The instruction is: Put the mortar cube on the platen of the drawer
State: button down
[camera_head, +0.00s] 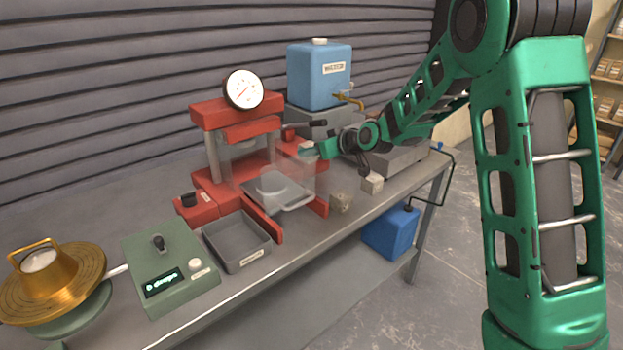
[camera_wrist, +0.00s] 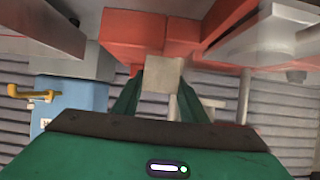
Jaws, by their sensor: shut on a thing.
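My gripper (camera_head: 310,150) is in front of the right side of the red press (camera_head: 236,116), raised above the bench. In the wrist view its green fingers (camera_wrist: 163,84) are shut on a pale grey mortar cube (camera_wrist: 162,70), held at the fingertips. In the head view the held cube is small and hard to make out. The drawer (camera_head: 292,204) stands pulled out at the front of the press, with a light round platen (camera_head: 272,183) in it. A clear guard partly covers the drawer area. The cube is apart from the platen, up and to its right.
A grey tray (camera_head: 238,243), a green scale (camera_head: 168,268) and a brass flow table (camera_head: 52,270) stand left. A blue water tank (camera_head: 318,76) stands behind.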

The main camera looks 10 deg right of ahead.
notch_tip(320, 180, down, 10)
jog(key=shift+r, duration=0.25)
jog(key=c, duration=1.1)
grip_release()
jog(key=v, duration=1.2)
jog(key=shift+d, duration=0.1)
